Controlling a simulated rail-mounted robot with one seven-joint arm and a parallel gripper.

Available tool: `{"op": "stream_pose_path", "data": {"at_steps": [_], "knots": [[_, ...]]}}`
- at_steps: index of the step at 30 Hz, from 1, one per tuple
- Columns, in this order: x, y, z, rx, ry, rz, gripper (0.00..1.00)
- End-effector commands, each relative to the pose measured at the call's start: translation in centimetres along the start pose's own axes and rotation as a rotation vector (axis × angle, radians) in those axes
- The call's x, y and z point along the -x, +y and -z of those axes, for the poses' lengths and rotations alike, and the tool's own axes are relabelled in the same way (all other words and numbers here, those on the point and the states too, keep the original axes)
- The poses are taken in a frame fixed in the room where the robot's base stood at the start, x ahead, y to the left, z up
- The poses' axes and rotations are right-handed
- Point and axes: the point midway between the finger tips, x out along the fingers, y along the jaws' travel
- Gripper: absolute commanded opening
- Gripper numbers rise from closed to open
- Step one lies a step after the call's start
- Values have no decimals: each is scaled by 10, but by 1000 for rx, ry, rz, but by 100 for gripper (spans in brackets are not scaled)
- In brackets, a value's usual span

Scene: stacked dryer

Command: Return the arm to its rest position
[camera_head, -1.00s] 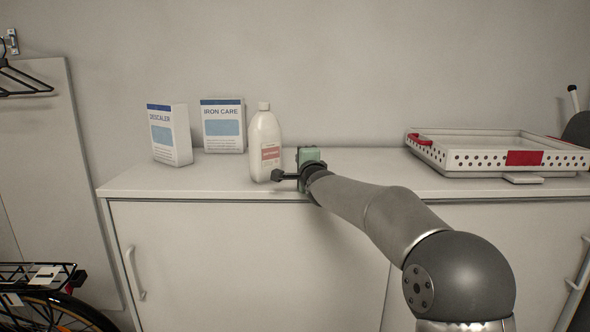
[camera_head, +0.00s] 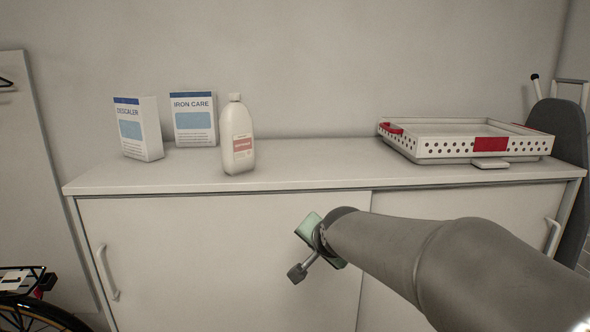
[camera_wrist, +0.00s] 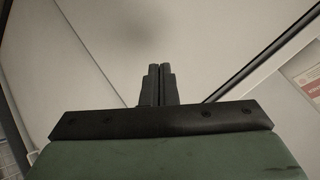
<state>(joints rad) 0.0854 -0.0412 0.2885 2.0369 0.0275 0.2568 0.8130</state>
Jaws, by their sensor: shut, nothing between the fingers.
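My arm reaches in from the lower right in the head view. My gripper, with its green body, is in front of the cabinet's sliding doors, below the level of the top, and its fingertips are largely hidden behind the wrist there. In the wrist view my gripper (camera_wrist: 160,72) shows its two dark fingers close together, shut with nothing between them. It appears clear of the cabinet (camera_head: 215,255), and the wrist view behind the fingers shows pale flat panels.
On the cabinet top stand a descaler box (camera_head: 138,130), an iron care box (camera_head: 194,118) and a white bottle (camera_head: 237,140). A white perforated tray (camera_head: 440,147) sits at right. Door handles (camera_head: 108,273) stick out. A bicycle (camera_head: 32,305) is at lower left.

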Motion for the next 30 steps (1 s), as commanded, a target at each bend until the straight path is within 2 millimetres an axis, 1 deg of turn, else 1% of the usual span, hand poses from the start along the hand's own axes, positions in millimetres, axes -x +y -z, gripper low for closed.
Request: {"op": "stream_pose_path", "data": {"at_steps": [1,2,3,5,6,9,12,15,18,30], "knots": [[19,27,-14,84,-55,-84,0],[28,46,-24,137,-96,-134,0],[41,71,-38,204,-155,-193,0],[63,105,-59,294,-250,-270,0],[78,127,-73,350,-318,-311,0],[114,171,-106,463,-483,-379,0],[143,202,-134,542,-624,-408,0],[162,221,-151,590,-718,-414,0],[171,229,-160,612,-764,-413,0],[171,229,-160,613,-766,-413,0]]}}
